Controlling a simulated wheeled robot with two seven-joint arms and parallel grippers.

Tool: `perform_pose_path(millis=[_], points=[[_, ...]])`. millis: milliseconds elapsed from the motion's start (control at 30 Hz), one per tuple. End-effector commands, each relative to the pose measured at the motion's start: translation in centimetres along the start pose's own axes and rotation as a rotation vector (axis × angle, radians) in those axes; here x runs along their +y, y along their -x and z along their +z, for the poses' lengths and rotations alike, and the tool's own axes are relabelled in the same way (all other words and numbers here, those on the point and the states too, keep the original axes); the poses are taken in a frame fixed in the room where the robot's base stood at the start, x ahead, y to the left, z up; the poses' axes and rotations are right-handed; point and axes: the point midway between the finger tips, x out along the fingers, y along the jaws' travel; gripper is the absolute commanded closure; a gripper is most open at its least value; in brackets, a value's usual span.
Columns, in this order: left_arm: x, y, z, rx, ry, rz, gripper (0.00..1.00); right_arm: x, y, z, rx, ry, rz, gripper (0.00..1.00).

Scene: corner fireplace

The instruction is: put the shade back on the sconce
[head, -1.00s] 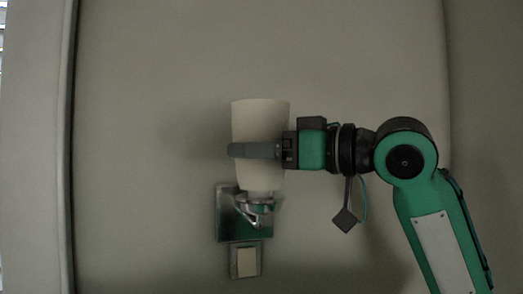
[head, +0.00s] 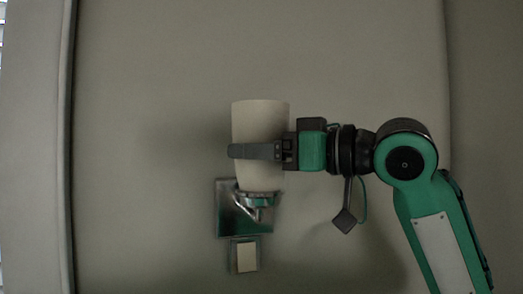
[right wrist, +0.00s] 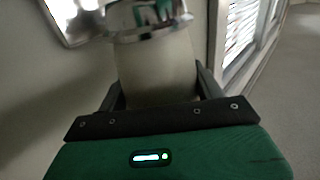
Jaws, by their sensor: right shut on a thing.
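The cream shade (head: 260,118) is upright, tapering towards its lower end, in the middle of the head view. My right gripper (head: 255,151) is shut around its middle, coming from the right. The chrome sconce has a square wall plate (head: 227,215) and a round holder (head: 258,199) directly below the shade. The shade's lower end meets the holder's rim in this view; whether it is fully seated I cannot tell. In the right wrist view the shade (right wrist: 158,72) is between the fingers, with the shiny holder (right wrist: 150,20) at its end. My left gripper is not in view.
A small switch plate with a pale centre (head: 247,257) is on the wall below the sconce. The wall around is bare. A vertical edge or frame (head: 68,150) runs down the left side, and a window (right wrist: 240,25) shows in the wrist view.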

Motion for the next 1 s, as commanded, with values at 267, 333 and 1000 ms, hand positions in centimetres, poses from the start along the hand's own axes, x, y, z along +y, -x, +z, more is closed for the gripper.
perform_pose_path(millis=[267, 333, 1000], points=[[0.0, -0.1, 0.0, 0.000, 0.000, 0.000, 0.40, 0.0, 0.0, 0.1, 0.000, 0.000, 0.000, 0.09], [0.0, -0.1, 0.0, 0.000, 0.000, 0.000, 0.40, 0.0, 0.0, 0.1, 0.000, 0.000, 0.000, 0.07], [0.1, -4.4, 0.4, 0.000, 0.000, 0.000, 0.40, 0.1, 7.3, 0.8, 0.002, 0.002, 0.004, 0.07]])
